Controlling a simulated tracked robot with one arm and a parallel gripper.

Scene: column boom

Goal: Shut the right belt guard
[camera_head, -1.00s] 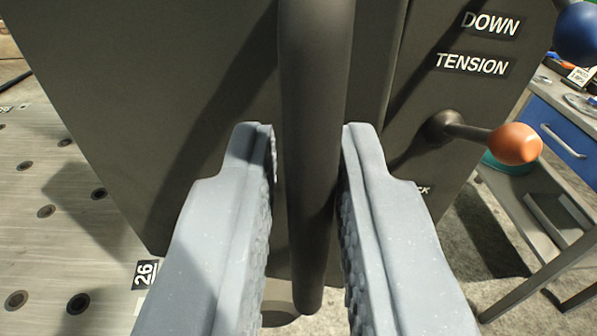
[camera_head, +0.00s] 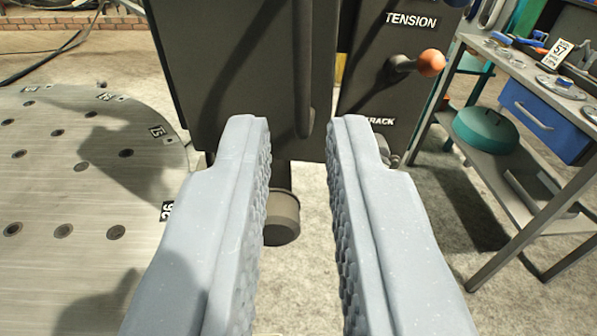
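A dark panel (camera_head: 220,70), which looks like the belt guard, stands upright ahead of me in the upper middle. Its dark vertical bar handle (camera_head: 305,90) runs down near the panel's right edge. My gripper (camera_head: 299,125) is open and empty, and its two grey fingers are well apart. The handle's lower end shows between and beyond the fingertips, apparently apart from them. The top of the guard is out of the frame. I cannot tell whether the guard is fully shut.
A dark control panel (camera_head: 375,85) with TENSION and TRACK labels and an orange-knobbed lever (camera_head: 431,63) stands right of the guard. A round perforated metal table (camera_head: 80,190) lies at left. A workbench (camera_head: 500,60) with a blue drawer (camera_head: 545,118) stands at right.

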